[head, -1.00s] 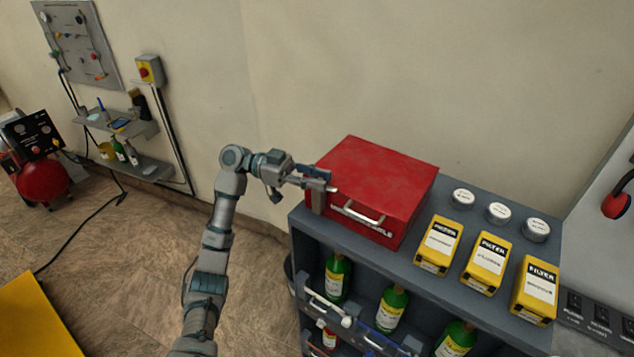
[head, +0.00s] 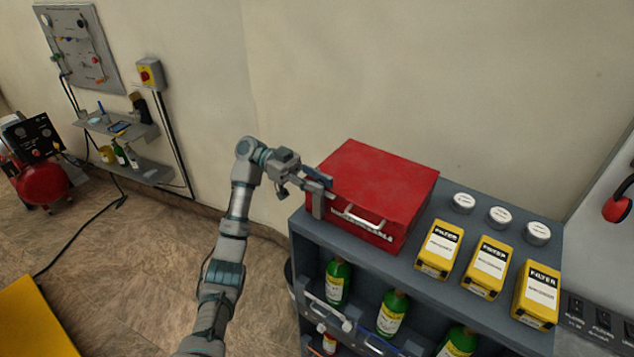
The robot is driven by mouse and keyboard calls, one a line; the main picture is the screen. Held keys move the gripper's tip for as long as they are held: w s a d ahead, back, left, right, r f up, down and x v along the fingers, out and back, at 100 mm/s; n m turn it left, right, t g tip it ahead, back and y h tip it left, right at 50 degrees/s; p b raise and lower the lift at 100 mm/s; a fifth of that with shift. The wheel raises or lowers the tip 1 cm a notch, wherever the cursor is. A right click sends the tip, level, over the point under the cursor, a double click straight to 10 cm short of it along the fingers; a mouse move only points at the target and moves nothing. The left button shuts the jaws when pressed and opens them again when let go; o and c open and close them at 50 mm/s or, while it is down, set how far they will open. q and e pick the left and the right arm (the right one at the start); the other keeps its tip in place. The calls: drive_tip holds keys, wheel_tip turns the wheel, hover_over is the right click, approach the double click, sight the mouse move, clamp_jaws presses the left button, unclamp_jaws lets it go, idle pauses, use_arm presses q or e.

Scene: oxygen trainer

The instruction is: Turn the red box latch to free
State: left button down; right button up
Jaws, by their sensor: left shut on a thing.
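The red box (head: 380,185) sits closed on top of the grey shelf unit, with a silver handle (head: 366,220) on its front face. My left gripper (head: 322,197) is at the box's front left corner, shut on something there. The latch is hidden behind the fingers, so its angle cannot be told. My right gripper is not in view.
Several yellow filter boxes (head: 438,249) and white-lidded round tins (head: 500,217) stand to the right on the grey shelf unit (head: 400,268). Green bottles (head: 392,313) stand on the shelf below. The wall is close behind the red box.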

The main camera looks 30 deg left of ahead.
use_arm(q)
drive_tip(key=c, duration=0.9)
unclamp_jaws()
drive_tip(key=shift+w+f, duration=0.1)
drive_tip(key=shift+f, duration=0.1)
drive_tip(key=shift+a+r, duration=0.1)
drive_tip(key=a, duration=0.5)
drive_tip(key=w+a, duration=0.1)
drive_tip(key=a, duration=0.1)
drive_tip(key=shift+a, duration=0.2)
drive_tip(key=shift+d, duration=0.1)
